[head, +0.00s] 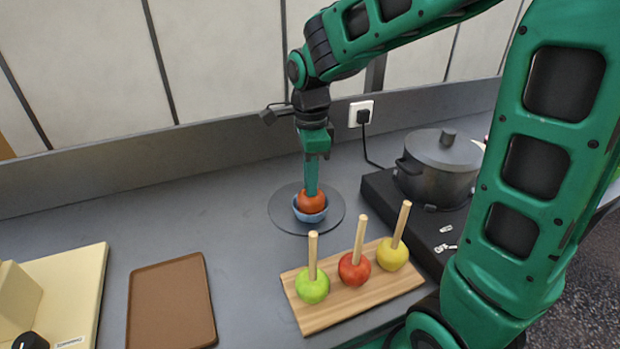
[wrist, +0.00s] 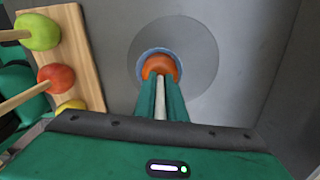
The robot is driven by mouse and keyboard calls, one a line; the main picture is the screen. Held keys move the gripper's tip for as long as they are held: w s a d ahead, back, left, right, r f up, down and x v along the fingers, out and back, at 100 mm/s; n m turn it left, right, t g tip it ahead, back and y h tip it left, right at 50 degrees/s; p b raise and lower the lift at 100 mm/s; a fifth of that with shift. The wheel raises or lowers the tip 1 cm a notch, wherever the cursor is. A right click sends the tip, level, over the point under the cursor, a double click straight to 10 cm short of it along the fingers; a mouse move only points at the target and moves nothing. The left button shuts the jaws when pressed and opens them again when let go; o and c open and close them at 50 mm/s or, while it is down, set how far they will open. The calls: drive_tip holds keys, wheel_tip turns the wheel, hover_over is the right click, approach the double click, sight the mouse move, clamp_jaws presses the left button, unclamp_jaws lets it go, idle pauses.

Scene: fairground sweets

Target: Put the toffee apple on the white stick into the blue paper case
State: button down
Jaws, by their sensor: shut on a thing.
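The toffee apple (head: 311,203), orange-red, sits in or just at the mouth of the blue paper case (head: 309,216). In the wrist view the toffee apple (wrist: 159,65) shows beyond my fingers, with the rim of the blue paper case (wrist: 143,54) around it. The white stick (wrist: 160,105) runs between my two fingers. My gripper (head: 311,183) is shut on the stick, directly above the apple, pointing down. Whether the apple touches the bottom of the case is hidden.
The case stands on a dark round plate (head: 284,212). A wooden board (head: 330,309) holds green, red and yellow apples on wooden sticks in front. A pot (head: 440,165) stands on a hob at right. A brown mat (head: 170,302) lies at left.

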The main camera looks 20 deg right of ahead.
drive_tip(key=shift+f, duration=0.25)
idle(0.5)
drive_tip(key=c, duration=1.7)
unclamp_jaws()
drive_tip(key=shift+c, duration=0.2)
